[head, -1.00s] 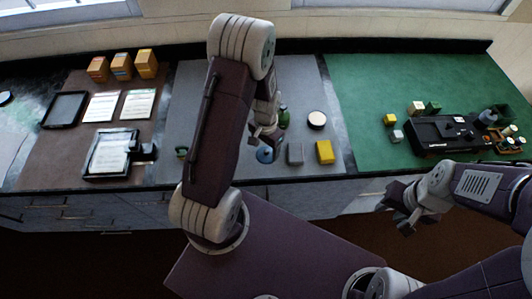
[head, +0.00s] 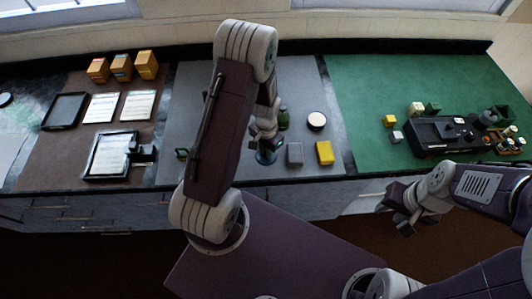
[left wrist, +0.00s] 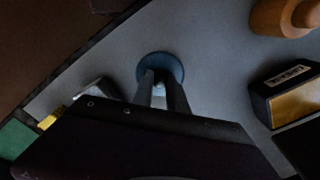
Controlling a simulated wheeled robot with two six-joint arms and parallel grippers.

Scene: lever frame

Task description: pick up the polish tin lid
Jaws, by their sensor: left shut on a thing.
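The polish tin lid, a flat blue disc (head: 264,158), lies on the grey mat near the front edge of the counter, partly hidden by my left gripper (head: 265,143). In the left wrist view the blue disc (left wrist: 172,60) sits at the fingertips of my left gripper (left wrist: 160,82), which is shut on its middle. The disc still looks level on the mat; any gap below it cannot be made out. My right gripper (head: 402,220) hangs in front of the counter at the right, open and empty, away from the lid.
A grey block (head: 295,153), a yellow block (head: 325,152) and a round pale-topped tin (head: 316,121) stand right of the lid. In the left wrist view, a dark box (left wrist: 285,92) and a wooden knobbed object (left wrist: 280,17) are at the right.

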